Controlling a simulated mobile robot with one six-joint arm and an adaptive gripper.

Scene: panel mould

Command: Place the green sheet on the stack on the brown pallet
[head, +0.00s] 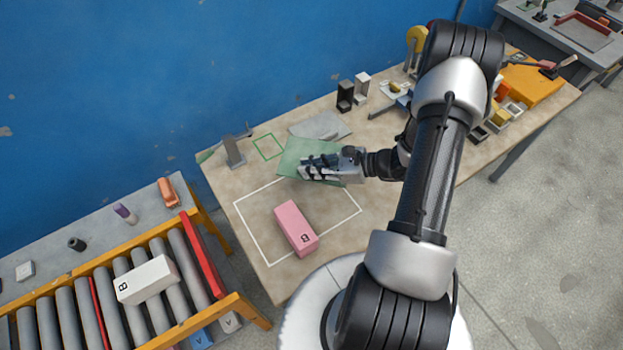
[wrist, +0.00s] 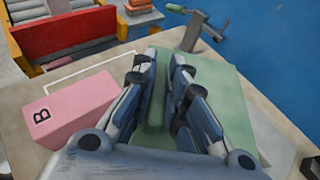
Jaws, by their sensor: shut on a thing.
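The green sheet (head: 303,152) is at the middle of the table in the head view, partly hidden by my gripper (head: 318,168). My gripper is shut on it. In the wrist view the green sheet (wrist: 228,95) spreads below and to the right of the fingers (wrist: 165,68), with a green raised part between them. I cannot tell whether the sheet touches the table. A pale grey sheet or stack of sheets (head: 328,123) lies just behind it. I cannot make out a brown pallet; any part under the sheets is hidden.
A pink block marked B (head: 296,228) lies inside a white outline on the table (head: 222,178). A grey clamp-like stand (head: 234,151) and a green outline (head: 268,147) are left of the sheet. A roller conveyor (head: 95,290) stands at the lower left. Small black and white blocks stand behind.

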